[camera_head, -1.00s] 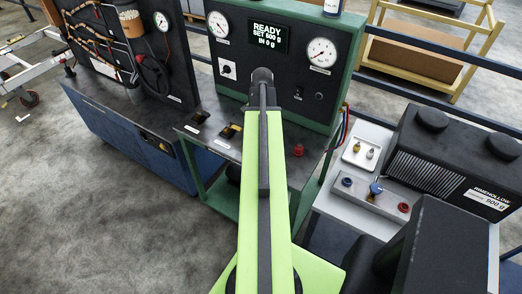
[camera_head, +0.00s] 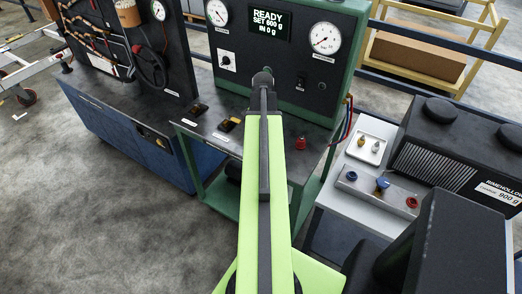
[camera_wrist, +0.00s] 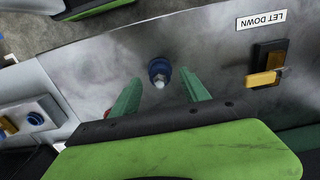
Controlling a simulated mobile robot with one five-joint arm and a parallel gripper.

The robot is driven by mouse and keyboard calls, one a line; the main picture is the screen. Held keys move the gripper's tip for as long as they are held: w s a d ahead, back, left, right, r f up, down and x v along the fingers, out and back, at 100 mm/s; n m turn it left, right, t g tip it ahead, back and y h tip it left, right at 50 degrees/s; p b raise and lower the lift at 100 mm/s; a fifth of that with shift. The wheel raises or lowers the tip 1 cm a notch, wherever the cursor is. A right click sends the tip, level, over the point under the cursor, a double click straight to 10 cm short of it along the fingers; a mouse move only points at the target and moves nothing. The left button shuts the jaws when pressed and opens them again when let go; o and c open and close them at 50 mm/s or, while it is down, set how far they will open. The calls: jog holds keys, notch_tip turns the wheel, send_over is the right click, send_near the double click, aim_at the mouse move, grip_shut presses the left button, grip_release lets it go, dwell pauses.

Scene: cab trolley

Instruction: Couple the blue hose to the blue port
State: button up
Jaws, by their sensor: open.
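In the wrist view a round blue coupling (camera_wrist: 157,68) with a pale tip sits on the grey metal bench top. My gripper (camera_wrist: 161,78) is open, its two green fingers on either side of the coupling with clear gaps and nothing held. I cannot tell the height of the fingertips over the bench. In the head view my green arm hides the gripper and this coupling.
A red coupling (camera_head: 301,143) stands on the bench right of my arm. Black-and-yellow levers (camera_head: 229,125) are on its left; one lever (camera_wrist: 265,78) shows in the wrist view. A gauge panel (camera_head: 283,75) rises behind. A black machine (camera_head: 450,150) stands behind the manifold.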

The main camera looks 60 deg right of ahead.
notch_tip(320, 180, down, 2)
jog(key=shift+f+b, duration=0.15)
jog(key=shift+b, duration=0.45)
jog(key=shift+c, duration=0.4)
grip_shut()
dwell(0.4)
jog(key=shift+r+p, duration=3.15)
jog(key=shift+f, duration=0.1)
